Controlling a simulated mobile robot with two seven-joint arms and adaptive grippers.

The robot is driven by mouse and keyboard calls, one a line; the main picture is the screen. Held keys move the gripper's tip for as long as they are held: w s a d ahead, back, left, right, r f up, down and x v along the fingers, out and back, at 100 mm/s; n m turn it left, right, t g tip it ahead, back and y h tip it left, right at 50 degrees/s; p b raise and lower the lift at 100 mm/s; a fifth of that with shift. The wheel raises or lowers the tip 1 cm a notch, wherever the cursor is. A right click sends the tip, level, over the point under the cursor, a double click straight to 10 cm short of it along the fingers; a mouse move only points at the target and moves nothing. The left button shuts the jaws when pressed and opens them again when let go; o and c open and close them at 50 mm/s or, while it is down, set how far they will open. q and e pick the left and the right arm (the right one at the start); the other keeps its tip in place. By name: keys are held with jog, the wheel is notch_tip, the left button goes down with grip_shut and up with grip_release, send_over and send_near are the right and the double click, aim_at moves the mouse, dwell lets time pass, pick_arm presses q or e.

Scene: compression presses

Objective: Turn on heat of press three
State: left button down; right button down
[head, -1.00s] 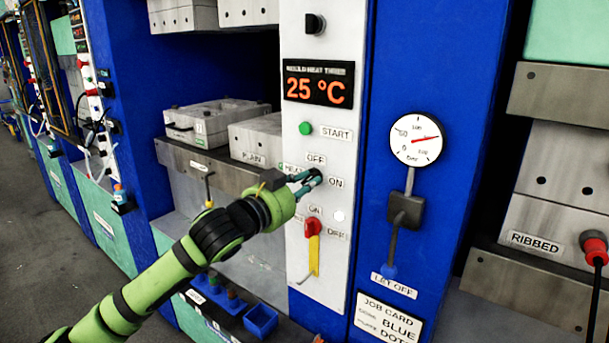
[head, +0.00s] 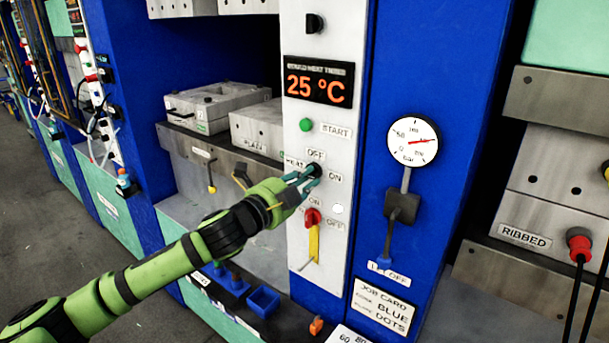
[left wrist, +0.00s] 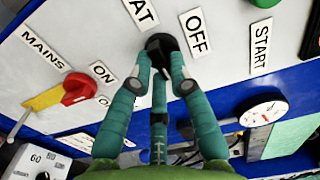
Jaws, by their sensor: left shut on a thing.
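The black heat knob (head: 314,170) sits on press three's white panel (head: 322,270), between the OFF and ON labels. In the left wrist view the knob (left wrist: 161,43) is close in front, beside the OFF label. My left gripper (head: 308,180) is shut on this knob; in the left wrist view its teal fingers (left wrist: 160,70) lie on either side of it. The fingers partly cover the knob, so its exact pointing is hard to read. The display (head: 318,82) above reads 25 °C. My right gripper is not in view.
Below the knob are a red switch (head: 312,217) with a yellow lever. A green start button (head: 306,125) is above. A pressure gauge (head: 413,141) and let-off lever (head: 402,207) stand to the right. Grey mould blocks (head: 212,107) lie on the left shelf.

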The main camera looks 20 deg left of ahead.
pick_arm(q)
jog(key=shift+m, duration=0.4)
jog(key=c, duration=1.1)
grip_release()
jog(key=shift+c, duration=0.2)
jog(key=v, duration=1.2)
